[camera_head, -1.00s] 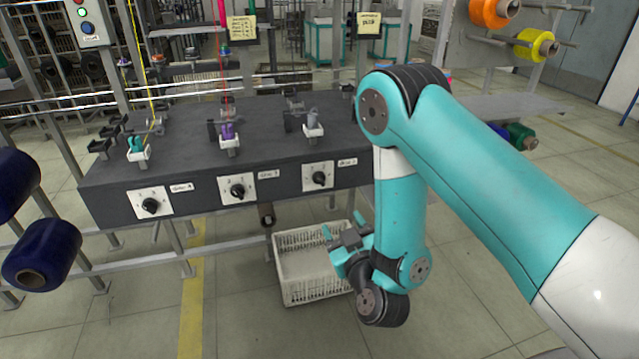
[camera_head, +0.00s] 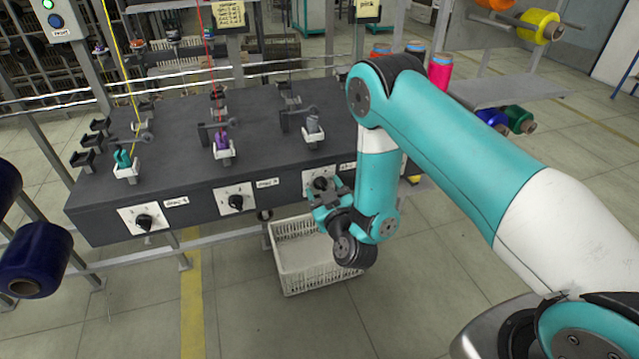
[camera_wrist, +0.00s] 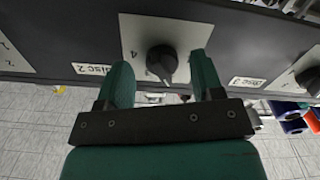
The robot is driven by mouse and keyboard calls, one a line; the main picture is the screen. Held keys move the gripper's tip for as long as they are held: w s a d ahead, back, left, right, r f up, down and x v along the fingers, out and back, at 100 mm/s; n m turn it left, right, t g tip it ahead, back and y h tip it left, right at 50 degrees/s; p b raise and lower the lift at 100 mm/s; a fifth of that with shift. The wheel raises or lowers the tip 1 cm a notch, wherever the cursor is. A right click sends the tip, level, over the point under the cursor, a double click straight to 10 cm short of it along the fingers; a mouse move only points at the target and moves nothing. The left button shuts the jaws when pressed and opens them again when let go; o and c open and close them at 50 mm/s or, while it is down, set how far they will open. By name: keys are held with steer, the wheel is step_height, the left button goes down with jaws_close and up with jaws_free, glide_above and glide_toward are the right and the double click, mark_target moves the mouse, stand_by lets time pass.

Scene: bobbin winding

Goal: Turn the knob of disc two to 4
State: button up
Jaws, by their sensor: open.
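A "4" shows at the plate's left. The knob's pointer setting is hard to read. My gripper (camera_wrist: 160,68) is open, with one green finger on each side of the knob in the wrist view. Contact cannot be told.
A white crate (camera_head: 290,272) stands on the floor below. Bobbin holders stand on top of the box.

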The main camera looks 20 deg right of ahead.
steer(key=shift+w, duration=0.2)
steer(key=shift+a, duration=0.1)
steer(key=c, duration=0.9)
